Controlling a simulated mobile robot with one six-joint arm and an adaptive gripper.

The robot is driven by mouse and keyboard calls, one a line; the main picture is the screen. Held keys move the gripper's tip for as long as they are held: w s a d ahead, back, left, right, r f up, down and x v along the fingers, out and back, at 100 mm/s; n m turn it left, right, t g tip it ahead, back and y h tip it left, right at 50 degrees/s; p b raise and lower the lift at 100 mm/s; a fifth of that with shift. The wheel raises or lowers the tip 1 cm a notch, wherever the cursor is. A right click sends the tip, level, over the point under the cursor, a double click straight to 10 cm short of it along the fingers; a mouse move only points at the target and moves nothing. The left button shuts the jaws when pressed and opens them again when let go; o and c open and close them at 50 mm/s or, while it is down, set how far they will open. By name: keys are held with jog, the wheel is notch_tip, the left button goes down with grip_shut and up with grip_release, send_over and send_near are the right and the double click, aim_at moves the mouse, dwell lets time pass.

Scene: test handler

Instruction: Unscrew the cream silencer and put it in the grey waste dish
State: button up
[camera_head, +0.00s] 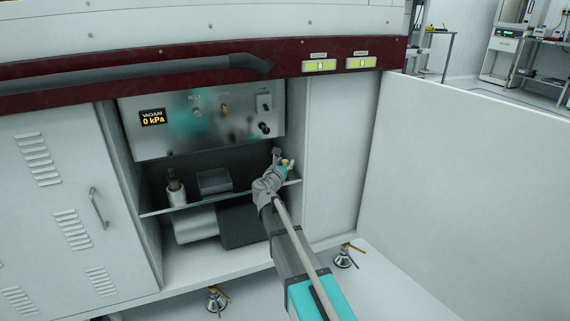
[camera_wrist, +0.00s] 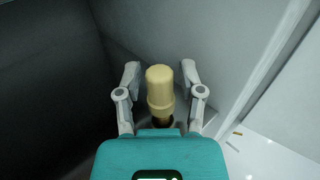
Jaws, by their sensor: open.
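The cream silencer (camera_wrist: 160,88) stands between the two fingers of my gripper (camera_wrist: 160,67) in the wrist view. A gap shows on each side of it, so the fingers are open around it and apart from it. A dark brass-coloured part shows at its lower end. In the head view my gripper (camera_head: 283,160) is at the right side of the open cabinet bay, just above the shelf, with a small cream spot at its fingers. A low grey rectangular dish (camera_head: 214,182) sits on the shelf to the left; its inside is hard to make out.
A steel panel (camera_head: 200,125) reading 0 kPa is above. The bay's right wall is close to my gripper. A pale cylinder (camera_head: 195,226) and dark box (camera_head: 240,227) lie below.

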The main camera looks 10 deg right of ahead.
jog(key=shift+w+a+m+g+h, duration=0.1)
jog(key=shift+w+m+g+h, duration=0.1)
jog(key=shift+m+g+h, duration=1.3)
jog(key=shift+s+h, duration=0.15)
jog(key=shift+h, duration=0.45)
grip_shut()
jog(key=shift+s, duration=0.1)
jog(key=shift+t+y, duration=0.3)
jog(key=shift+y, duration=0.1)
jog(key=shift+d+n+t+y, duration=0.2)
jog(key=shift+n+t+y, duration=1.1)
jog(key=shift+n+y, duration=0.4)
jog(key=shift+n+t+y, duration=0.4)
jog(key=shift+y, duration=0.4)
